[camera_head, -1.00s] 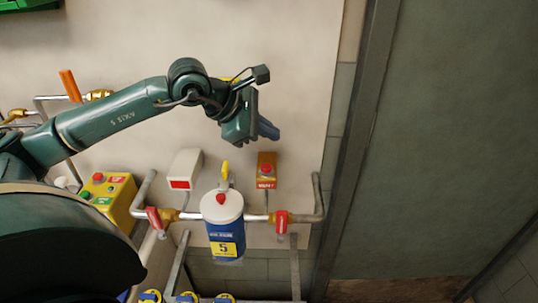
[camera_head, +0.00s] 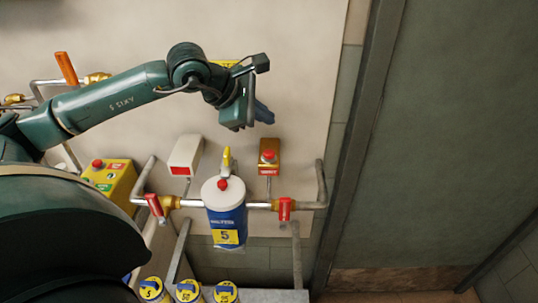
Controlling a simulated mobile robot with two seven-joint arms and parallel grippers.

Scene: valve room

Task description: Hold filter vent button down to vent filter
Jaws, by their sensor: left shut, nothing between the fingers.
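The filter (camera_head: 227,216) is a blue canister with a white lid and a yellow label reading 5, set in a metal pipe on the wall. A red button (camera_head: 222,184) sits on top of its lid. A yellow lever (camera_head: 227,158) stands just behind the lid. My left gripper (camera_head: 264,114) is shut and empty, above and a little right of the filter, apart from it. An orange box with a red button (camera_head: 269,156) is on the wall below the gripper. My right gripper is not in view.
Red valve handles (camera_head: 155,206) and (camera_head: 284,209) flank the filter on the pipe. A white box (camera_head: 185,155) and a yellow button box (camera_head: 109,180) are to the left. Several yellow-topped cans (camera_head: 188,290) stand below. A door frame (camera_head: 362,150) is on the right.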

